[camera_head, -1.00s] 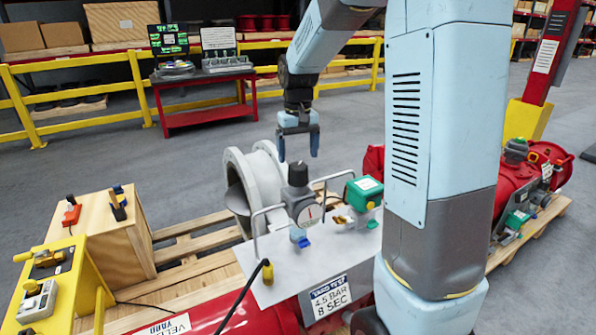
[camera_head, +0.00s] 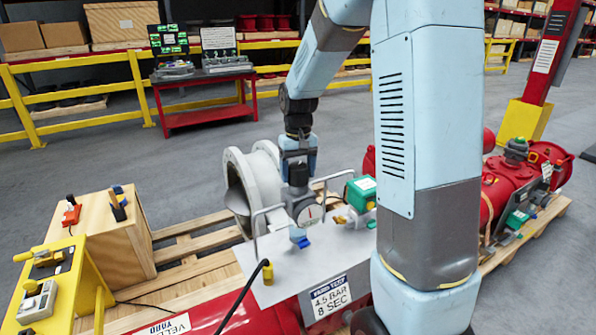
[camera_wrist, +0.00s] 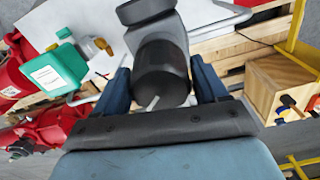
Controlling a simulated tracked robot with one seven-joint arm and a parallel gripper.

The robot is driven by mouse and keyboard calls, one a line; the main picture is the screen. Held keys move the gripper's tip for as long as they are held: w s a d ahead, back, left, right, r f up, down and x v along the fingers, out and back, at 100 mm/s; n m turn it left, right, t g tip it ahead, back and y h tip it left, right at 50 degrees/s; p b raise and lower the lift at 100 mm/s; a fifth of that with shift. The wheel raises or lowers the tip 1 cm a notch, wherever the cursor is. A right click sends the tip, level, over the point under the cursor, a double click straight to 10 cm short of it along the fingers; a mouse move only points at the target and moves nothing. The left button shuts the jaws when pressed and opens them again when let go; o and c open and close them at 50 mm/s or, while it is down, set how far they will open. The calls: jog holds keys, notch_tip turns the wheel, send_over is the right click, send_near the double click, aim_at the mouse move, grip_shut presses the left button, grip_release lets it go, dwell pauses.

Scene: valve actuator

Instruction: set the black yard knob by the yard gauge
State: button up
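The black yard knob (camera_wrist: 160,76) is a dark cylinder with a pale mark on its end; it also shows in the head view (camera_head: 298,177) on top of the grey regulator. The yard gauge (camera_head: 309,213) is a round white dial with a red needle, facing the head camera just below the knob. My gripper (camera_head: 298,168) is lowered over the knob from above. In the wrist view my gripper (camera_wrist: 162,85) has one blue finger on each side of the knob, with a small gap visible at the left finger. The fingers appear open around it.
A grey panel (camera_head: 268,290) with a bent rail carries the regulator. A green box (camera_head: 361,192) with brass fittings stands close right of it. A sign (camera_head: 331,296) reads 4.5 BAR 8 SEC. A grey flanged pipe (camera_head: 238,180) stands behind left.

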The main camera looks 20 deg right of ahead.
aim_at(298, 165)
jog(key=c, duration=0.7)
jog(key=shift+n, duration=0.3)
jog(key=o, duration=1)
notch_tip(298, 165, up, 14)
jog(key=shift+f, duration=0.15)
